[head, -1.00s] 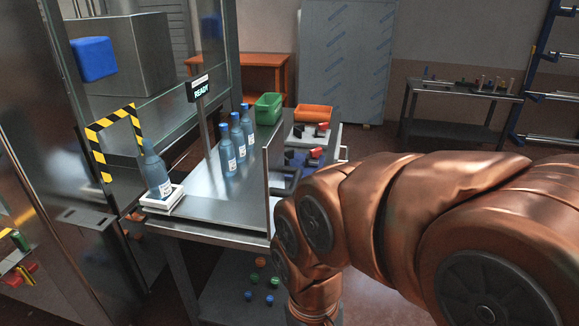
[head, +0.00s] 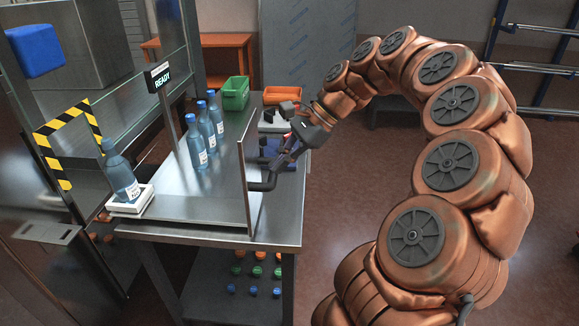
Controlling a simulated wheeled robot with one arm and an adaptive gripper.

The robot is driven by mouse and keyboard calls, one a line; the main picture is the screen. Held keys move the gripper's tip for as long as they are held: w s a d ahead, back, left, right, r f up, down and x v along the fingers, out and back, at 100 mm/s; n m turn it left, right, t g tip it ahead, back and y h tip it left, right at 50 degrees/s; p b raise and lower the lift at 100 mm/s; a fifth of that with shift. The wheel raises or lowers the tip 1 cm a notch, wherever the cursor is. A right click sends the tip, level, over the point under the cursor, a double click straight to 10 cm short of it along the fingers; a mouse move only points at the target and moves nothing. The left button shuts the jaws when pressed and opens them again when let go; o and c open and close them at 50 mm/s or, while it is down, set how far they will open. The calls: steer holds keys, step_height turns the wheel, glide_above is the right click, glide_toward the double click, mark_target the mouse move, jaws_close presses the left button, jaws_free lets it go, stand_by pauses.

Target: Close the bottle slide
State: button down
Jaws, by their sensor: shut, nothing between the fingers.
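An upright metal panel (head: 243,190) stands on the steel table, with a dark bar (head: 264,184) on its right face; it may be the bottle slide, but I cannot tell for sure. My gripper (head: 277,164) is shut and empty, to the right of the panel and just above the dark bar. I cannot tell whether it touches the bar. Several blue-capped bottles (head: 195,145) stand upright in a row left of the panel. Another bottle (head: 121,172) stands on a white pad (head: 131,204) at the table's left edge.
A READY sign (head: 158,77) stands on a post behind the bottles. A green bin (head: 235,96) and an orange bin (head: 281,95) sit at the back. A yellow-black striped frame (head: 50,160) marks the machine at left. Coloured caps (head: 257,271) lie on the lower shelf.

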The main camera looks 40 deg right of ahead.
steer(key=s+d+f+m+t, duration=0.1)
steer(key=d+f+m+t, duration=0.2)
steer(key=d+m, duration=0.9)
steer(key=w+a+f+n+p, duration=0.3)
steer(key=w+a+f+p, duration=0.1)
steer(key=w, duration=0.3)
steer(key=shift+w+a+f+n, duration=0.2)
steer(key=shift+a+f+n, duration=0.25)
steer(key=shift+f, duration=0.2)
